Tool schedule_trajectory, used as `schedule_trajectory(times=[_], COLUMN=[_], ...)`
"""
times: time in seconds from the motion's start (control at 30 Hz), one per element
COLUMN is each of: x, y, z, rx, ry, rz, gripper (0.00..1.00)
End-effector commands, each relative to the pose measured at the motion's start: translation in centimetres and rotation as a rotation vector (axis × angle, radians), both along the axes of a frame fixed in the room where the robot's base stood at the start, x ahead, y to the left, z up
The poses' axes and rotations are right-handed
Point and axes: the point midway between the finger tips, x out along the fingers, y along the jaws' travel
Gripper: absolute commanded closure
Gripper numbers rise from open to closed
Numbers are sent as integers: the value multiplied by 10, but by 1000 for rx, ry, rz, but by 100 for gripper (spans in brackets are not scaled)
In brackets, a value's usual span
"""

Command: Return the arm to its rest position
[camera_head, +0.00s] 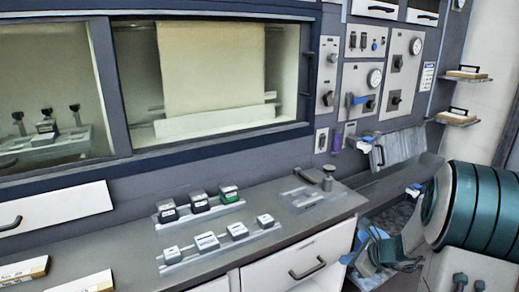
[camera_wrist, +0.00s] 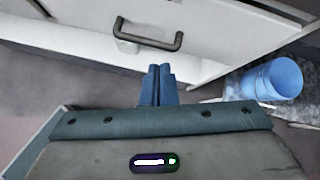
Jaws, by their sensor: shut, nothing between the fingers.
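My gripper (camera_wrist: 158,84) shows in the wrist view as two blue fingers side by side. They are shut with nothing between them. They point toward a white drawer front with a dark bar handle (camera_wrist: 148,38), and appear apart from it. In the head view I cannot clearly make out my gripper.
The counter (camera_head: 340,205) holds two racks of small blocks (camera_head: 206,241). Below is a white drawer (camera_head: 285,268). A glazed cabinet (camera_head: 215,145) and gauge panel (camera_head: 380,75) stand behind. A blue cylinder (camera_wrist: 272,80) is right of the fingers.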

Motion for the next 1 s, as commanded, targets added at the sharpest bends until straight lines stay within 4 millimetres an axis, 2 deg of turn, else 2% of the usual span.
schedule_trajectory(times=[0.03,0.2,0.4,0.53,0.7,0.83,1.0], x=[-9,-53,-116,-157,-201,-220,-230], y=[23,84,129,142,142,137,132], z=[24,70,111,133,155,165,169], rx=[-70,-319,-608,-798,-1028,-1153,-1224], ry=[-25,-99,-187,-238,-285,-299,-300], rz=[123,563,1062,1377,1738,1920,2025], gripper=[100,100,100,100,100,100,100])
